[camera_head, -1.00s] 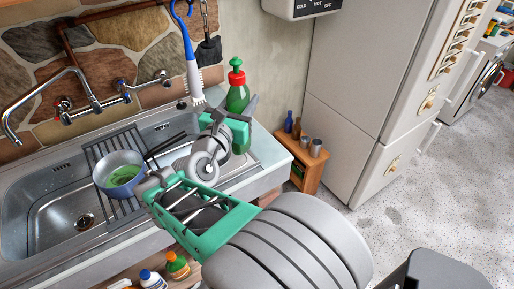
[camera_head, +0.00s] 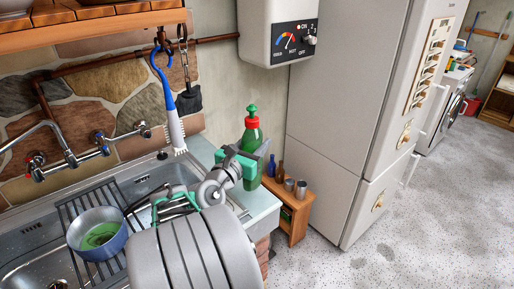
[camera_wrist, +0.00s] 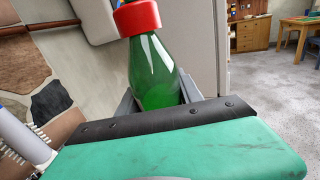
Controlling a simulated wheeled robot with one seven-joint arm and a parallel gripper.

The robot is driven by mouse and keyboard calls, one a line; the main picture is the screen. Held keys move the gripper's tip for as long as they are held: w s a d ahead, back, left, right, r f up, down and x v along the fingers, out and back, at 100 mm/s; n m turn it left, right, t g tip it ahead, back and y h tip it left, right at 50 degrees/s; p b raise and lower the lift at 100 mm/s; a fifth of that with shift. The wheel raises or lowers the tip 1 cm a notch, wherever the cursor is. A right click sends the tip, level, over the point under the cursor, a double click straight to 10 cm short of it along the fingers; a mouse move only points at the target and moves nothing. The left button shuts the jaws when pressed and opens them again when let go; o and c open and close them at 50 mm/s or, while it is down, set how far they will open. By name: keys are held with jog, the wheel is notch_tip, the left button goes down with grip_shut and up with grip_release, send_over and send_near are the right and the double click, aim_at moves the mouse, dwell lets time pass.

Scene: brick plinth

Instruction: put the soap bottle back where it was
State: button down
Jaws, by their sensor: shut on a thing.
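The soap bottle (camera_head: 251,140) is green with a red collar and a green pump top. It stands upright at the right end of the sink counter (camera_head: 262,205), near the wall. My gripper (camera_head: 246,166) is shut on the bottle's body, with its fingers on either side of it. In the wrist view the bottle (camera_wrist: 152,72) rises between the grey fingers, its red collar at the top edge.
A blue-handled brush (camera_head: 175,130) hangs left of the bottle. A blue pot (camera_head: 98,240) sits on the sink rack. A white heater (camera_head: 283,30) is above right. A small wooden shelf (camera_head: 297,224) with cups and bottles stands beside the tall fridge (camera_head: 340,110).

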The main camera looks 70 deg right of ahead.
jog(key=w+d+f, duration=0.2)
jog(key=d+f, duration=0.1)
jog(key=f, duration=0.5)
jog(key=shift+d+b, duration=0.3)
jog(key=shift+f, duration=0.1)
jog(key=c, duration=0.8)
grip_release()
jog(key=shift+f, duration=0.1)
jog(key=shift+o, duration=0.2)
jog(key=a+b, duration=0.1)
jog(key=a, duration=1.1)
jog(key=shift+w, duration=0.4)
